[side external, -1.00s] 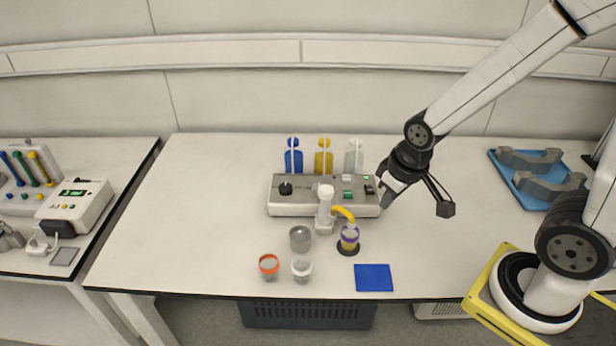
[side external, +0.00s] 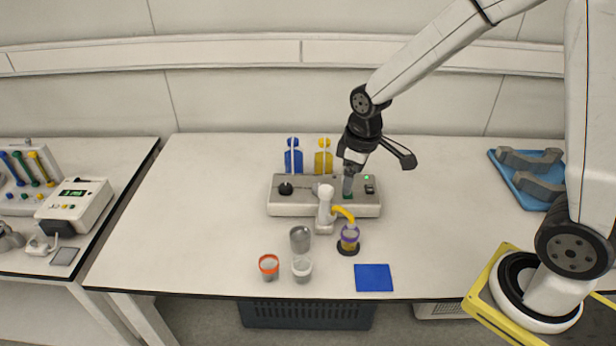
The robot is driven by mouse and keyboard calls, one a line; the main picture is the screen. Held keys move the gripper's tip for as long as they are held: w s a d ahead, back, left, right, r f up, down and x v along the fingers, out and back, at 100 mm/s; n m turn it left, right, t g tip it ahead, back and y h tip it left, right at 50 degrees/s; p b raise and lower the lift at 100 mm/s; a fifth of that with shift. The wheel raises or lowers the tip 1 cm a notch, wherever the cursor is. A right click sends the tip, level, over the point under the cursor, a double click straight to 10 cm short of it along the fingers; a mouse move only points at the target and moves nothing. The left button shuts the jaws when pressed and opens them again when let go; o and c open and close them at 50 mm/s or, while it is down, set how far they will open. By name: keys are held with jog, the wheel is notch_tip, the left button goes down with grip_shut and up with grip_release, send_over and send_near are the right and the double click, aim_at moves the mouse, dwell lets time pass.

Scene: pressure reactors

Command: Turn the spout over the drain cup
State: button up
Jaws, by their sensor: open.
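The yellow spout (side external: 343,214) sticks out to the right from a white upright post (side external: 325,208). Its tip is over a purple-ringed cup (side external: 349,238) that stands on a black disc (side external: 348,249). A grey cup (side external: 300,239), an orange-rimmed cup (side external: 269,266) and a white-rimmed cup (side external: 302,269) stand to the left; no label shows which is the drain cup. My gripper (side external: 348,190) is open and points down at the right part of the control box, just behind the spout. Its fingertips look close to the panel; contact cannot be told.
The grey control box (side external: 300,207) has a black knob (side external: 285,188) and a lit green lamp (side external: 366,177). Blue (side external: 293,160) and yellow (side external: 323,160) bottles stand behind it. A blue square (side external: 374,278) lies at front. The left of the table is clear.

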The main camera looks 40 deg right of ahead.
aim_at(326, 188)
jog(key=w+n, duration=0.1)
jog(key=w, duration=0.1)
jog(key=w+n+g, duration=0.1)
jog(key=w+n, duration=0.1)
jog(key=w, duration=0.1)
jog(key=w+f+n, duration=0.1)
jog(key=w, duration=0.2)
jog(key=shift+d, duration=0.35)
jog(key=shift+f, duration=0.2)
jog(key=shift+f, duration=3.75)
grip_shut()
